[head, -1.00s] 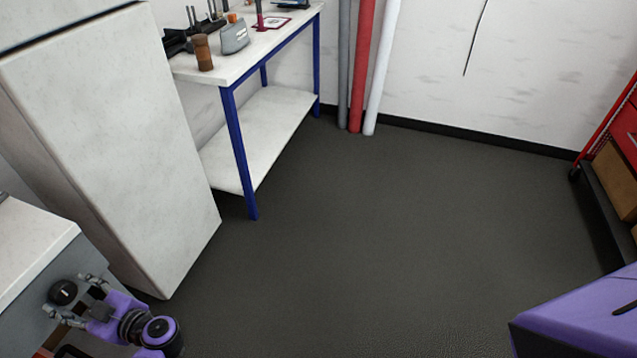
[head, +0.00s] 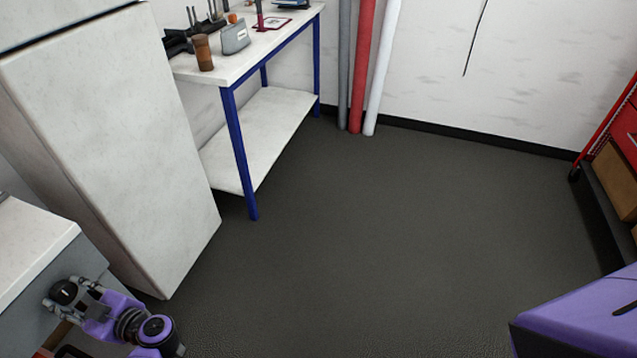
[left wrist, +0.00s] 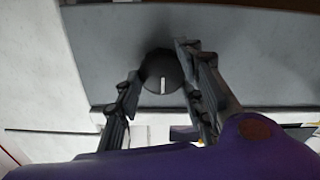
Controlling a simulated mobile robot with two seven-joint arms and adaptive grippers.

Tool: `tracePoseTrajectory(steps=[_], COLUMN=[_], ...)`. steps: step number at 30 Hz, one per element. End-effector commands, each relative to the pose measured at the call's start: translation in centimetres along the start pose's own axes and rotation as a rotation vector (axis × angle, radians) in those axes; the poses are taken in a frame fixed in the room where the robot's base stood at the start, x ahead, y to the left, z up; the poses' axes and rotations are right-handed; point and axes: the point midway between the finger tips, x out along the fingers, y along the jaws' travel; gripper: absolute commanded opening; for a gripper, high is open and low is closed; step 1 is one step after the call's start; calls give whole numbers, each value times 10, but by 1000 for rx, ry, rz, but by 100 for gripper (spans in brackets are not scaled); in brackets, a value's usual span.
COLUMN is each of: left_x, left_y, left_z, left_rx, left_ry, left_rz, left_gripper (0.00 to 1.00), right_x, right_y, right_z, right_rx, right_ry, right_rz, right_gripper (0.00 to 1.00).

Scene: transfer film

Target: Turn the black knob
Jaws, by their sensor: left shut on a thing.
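The black knob (head: 64,291) sits on the grey front of the counter unit at the lower left of the head view. The knob also shows in the left wrist view (left wrist: 161,72), round and dark with a white mark pointing down in that picture. My left gripper (head: 68,292) is at the knob, with its fingers on either side of it. In the left wrist view the left gripper (left wrist: 160,76) is shut on the knob, one finger at each side. My right gripper is not in view.
A tall white cabinet (head: 110,140) stands right beside the counter (head: 30,245). A blue-legged workbench (head: 235,130) with tools is behind it. Red shelving (head: 608,130) stands at the far right. The dark floor between is clear.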

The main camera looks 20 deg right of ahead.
Motion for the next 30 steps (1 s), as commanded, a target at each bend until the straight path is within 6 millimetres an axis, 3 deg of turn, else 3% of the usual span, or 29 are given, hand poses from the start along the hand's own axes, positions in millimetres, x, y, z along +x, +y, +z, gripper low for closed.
tracePoseTrajectory(steps=[8, 30], left_x=[-2, -2], left_y=[3, 2], left_z=[0, -3], left_rx=[-158, -853], left_ry=[-5, -5], left_rz=[4, 6], left_gripper=[10, 10], right_x=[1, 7], right_y=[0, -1], right_z=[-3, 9], right_rx=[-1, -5], right_ry=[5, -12], right_rz=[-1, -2], right_gripper=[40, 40])
